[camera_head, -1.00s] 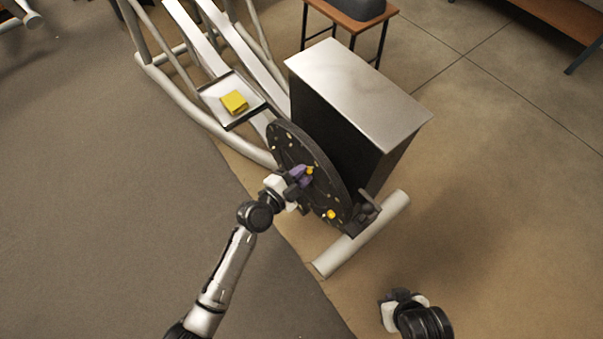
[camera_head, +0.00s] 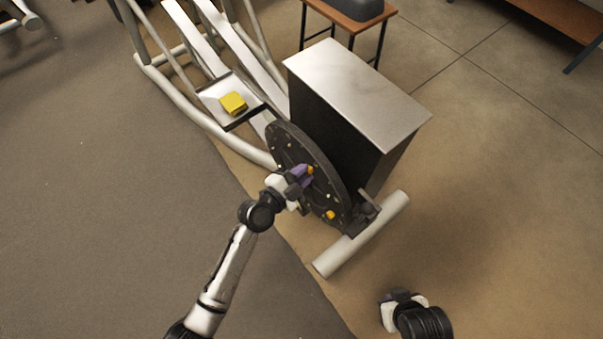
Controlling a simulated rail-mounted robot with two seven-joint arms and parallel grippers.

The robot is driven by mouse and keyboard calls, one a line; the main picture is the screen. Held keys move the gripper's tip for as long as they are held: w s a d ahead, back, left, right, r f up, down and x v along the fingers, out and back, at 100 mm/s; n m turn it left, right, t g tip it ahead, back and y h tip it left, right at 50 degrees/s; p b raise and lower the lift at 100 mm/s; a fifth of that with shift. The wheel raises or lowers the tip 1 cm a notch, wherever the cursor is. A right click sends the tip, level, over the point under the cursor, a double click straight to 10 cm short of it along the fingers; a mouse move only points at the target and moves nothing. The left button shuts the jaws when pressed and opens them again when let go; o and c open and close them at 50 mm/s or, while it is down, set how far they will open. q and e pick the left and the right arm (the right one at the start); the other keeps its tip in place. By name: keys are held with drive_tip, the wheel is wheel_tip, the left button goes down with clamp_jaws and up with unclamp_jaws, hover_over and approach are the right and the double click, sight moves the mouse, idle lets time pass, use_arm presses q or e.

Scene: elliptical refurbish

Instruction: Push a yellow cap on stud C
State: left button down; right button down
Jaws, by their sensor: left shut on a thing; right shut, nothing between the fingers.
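A dark round disc (camera_head: 318,190) stands upright on the machine's near side, with several small light studs on its face. Stud letters are too small to read, so I cannot tell which is stud C. One yellow cap (camera_head: 331,215) sits low on the disc. My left gripper (camera_head: 304,172) is at the middle of the disc, with purple at its tip. It is shut on another yellow cap (camera_head: 310,169), close against the disc face; I cannot tell whether the cap touches a stud. My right gripper (camera_head: 394,300) is shut and empty, low right, away from the disc.
A tray (camera_head: 212,92) on the machine's rails holds a yellow block (camera_head: 233,103). A dark housing with a metal top (camera_head: 358,88) stands behind the disc. A white foot tube (camera_head: 362,236) lies below it. The floor on the right is clear.

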use_arm(q)
drive_tip(key=shift+w+d, duration=0.2)
drive_tip(key=shift+d, duration=0.05)
idle(0.4)
drive_tip(key=c, duration=0.9)
unclamp_jaws()
drive_tip(key=shift+w, duration=0.1)
drive_tip(key=shift+c, duration=0.2)
drive_tip(key=p+v, duration=0.3)
drive_tip(key=v, duration=1.1)
